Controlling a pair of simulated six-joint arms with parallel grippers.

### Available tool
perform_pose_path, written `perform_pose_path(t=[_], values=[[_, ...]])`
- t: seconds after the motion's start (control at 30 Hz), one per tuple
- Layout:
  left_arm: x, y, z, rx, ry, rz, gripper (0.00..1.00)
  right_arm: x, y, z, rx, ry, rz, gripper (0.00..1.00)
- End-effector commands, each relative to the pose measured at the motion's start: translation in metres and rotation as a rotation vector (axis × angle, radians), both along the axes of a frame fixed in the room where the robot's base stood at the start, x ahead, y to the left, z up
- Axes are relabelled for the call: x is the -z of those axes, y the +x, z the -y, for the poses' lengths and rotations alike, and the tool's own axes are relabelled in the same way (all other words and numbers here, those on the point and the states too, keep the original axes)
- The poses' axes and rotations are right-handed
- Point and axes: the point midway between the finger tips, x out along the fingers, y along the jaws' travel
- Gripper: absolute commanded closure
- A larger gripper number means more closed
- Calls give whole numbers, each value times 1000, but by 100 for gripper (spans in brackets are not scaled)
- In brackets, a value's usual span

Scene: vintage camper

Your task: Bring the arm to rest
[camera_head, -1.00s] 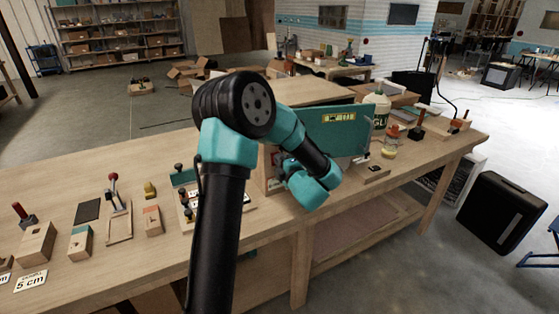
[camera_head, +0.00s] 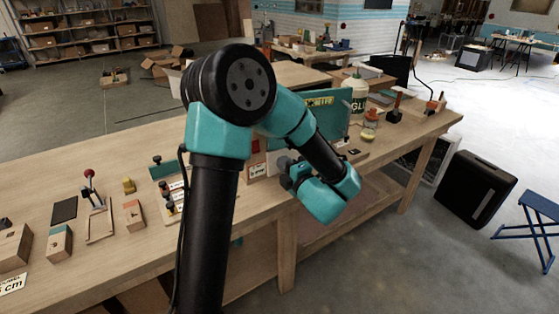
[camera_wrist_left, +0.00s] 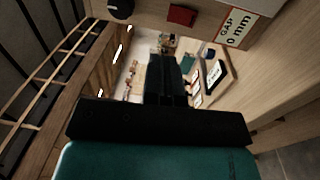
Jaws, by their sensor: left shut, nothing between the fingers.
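My left arm rises from the bottom of the head view and bends over at its elbow. Its forearm slopes down to the right, in front of the workbench (camera_head: 108,178). My left gripper (camera_head: 287,172) is small and partly hidden by the wrist there. It points back toward the bench's front edge, near a box with a printed label. In the left wrist view the dark fingers of the left gripper (camera_wrist_left: 166,72) are together, with nothing between them. My right gripper is in neither view.
A teal panel (camera_head: 328,118), a glue bottle (camera_head: 360,92) and a jar (camera_head: 370,124) stand behind the wrist. Wooden blocks and small tools lie on the bench's left part. A black case (camera_head: 474,192) and a blue stool (camera_head: 530,212) stand on the floor at right. Floor between is clear.

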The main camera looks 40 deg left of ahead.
Motion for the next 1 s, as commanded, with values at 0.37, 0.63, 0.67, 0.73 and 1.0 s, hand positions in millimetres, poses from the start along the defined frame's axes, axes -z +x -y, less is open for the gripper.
perform_pose_path(t=[0.37,0.63,0.67,0.73,1.0], values=[[0,0,0,0,0,0,100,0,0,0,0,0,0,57],[24,15,3,101,-8,-103,100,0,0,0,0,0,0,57],[32,19,4,133,-11,-137,100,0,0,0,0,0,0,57],[57,31,8,231,-17,-240,100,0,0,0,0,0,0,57],[188,56,57,763,-16,-776,100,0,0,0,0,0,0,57]])
